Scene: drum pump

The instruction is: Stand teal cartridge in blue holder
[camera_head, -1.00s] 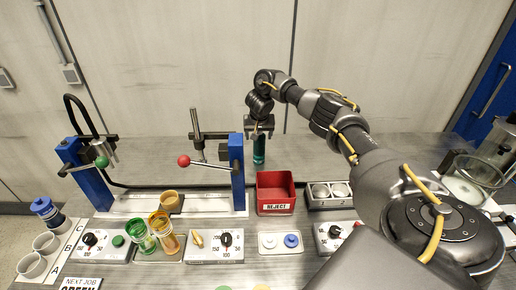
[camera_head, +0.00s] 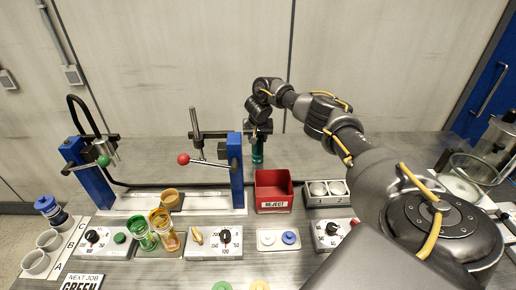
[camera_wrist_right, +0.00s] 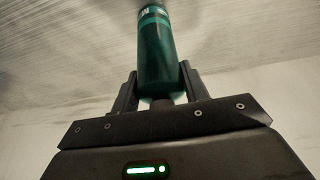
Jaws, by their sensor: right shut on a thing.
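The teal cartridge (camera_head: 257,154) is a dark green-teal cylinder held upright behind the red bin in the head view. My right gripper (camera_head: 258,138) is shut on its upper end. In the right wrist view the cartridge (camera_wrist_right: 158,55) stands between the two fingers (camera_wrist_right: 160,90), with some lettering near its far end. Whether its lower end touches the table is hard to tell. My left gripper is out of view.
A red reject bin (camera_head: 274,205) stands just in front of the cartridge. A lever with a red knob (camera_head: 184,159) reaches left from the right upright. A grey two-well block (camera_head: 327,200) is right of the bin. Green cup (camera_head: 144,237) and amber cup (camera_head: 163,232) stand front left.

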